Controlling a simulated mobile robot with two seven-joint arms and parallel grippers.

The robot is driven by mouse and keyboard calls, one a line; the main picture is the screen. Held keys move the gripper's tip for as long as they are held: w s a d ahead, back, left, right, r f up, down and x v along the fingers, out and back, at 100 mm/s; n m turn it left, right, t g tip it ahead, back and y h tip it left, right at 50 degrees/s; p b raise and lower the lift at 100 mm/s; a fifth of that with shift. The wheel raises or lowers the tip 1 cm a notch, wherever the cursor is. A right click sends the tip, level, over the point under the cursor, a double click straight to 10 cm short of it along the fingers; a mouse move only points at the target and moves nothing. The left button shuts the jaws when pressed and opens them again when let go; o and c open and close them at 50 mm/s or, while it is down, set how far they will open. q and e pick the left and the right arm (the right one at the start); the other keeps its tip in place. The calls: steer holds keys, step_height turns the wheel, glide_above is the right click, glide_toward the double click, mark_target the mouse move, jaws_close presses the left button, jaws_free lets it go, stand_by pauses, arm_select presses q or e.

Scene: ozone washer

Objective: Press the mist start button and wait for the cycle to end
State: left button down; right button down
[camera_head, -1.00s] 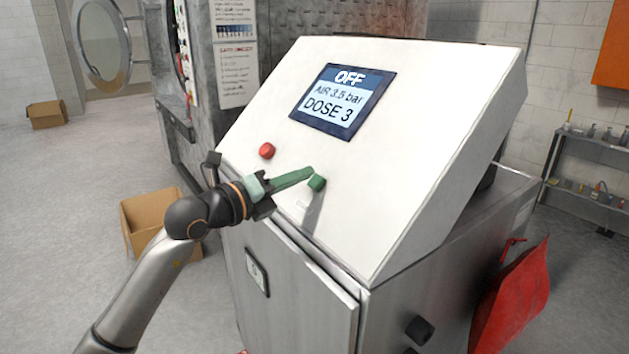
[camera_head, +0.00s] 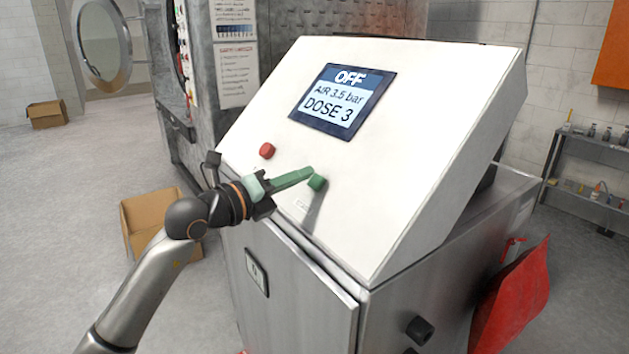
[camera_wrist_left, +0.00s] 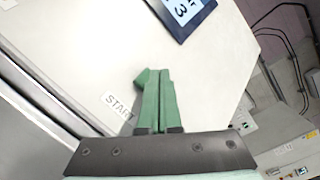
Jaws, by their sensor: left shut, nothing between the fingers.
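The green start button (camera_head: 317,183) stands out from the sloped white panel (camera_head: 410,130). The wrist view shows the green button (camera_wrist_left: 143,78) beside the fingertips, above a START label (camera_wrist_left: 118,106). My left gripper (camera_head: 310,171) is shut and empty, its green fingers pointing at the panel beside the button. In the left wrist view the shut fingers (camera_wrist_left: 158,75) overlap the button's edge; I cannot tell whether they touch it. The display (camera_head: 342,100) reads OFF, AIR 3.5 bar, DOSE 3. My right gripper is not in view.
A red button (camera_head: 267,151) sits on the panel to the left of the green one. A steel cabinet (camera_head: 300,290) carries the panel. A cardboard box (camera_head: 150,212) lies on the floor at left. A red cloth-like item (camera_head: 512,300) hangs at the cabinet's right side.

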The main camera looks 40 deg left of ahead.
arm_select(q)
steer(key=shift+w+f, duration=0.1)
steer(key=shift+w+f, duration=0.2)
steer(key=shift+w+d+f, duration=0.15)
steer(key=shift+w+f, duration=0.2)
steer(key=shift+f, duration=0.05)
stand_by(1.1)
steer(key=shift+r, duration=0.1)
steer(key=shift+s+r+p, duration=0.45)
steer(key=shift+s+r, duration=0.1)
steer(key=shift+s, duration=0.1)
steer(key=s+r+p, duration=0.1)
steer(key=s+a+r+p, duration=0.1)
steer(key=s+r, duration=0.1)
steer(key=shift+s+a+r, duration=0.15)
steer(key=shift+s+r, duration=0.05)
steer(key=shift+r, duration=0.1)
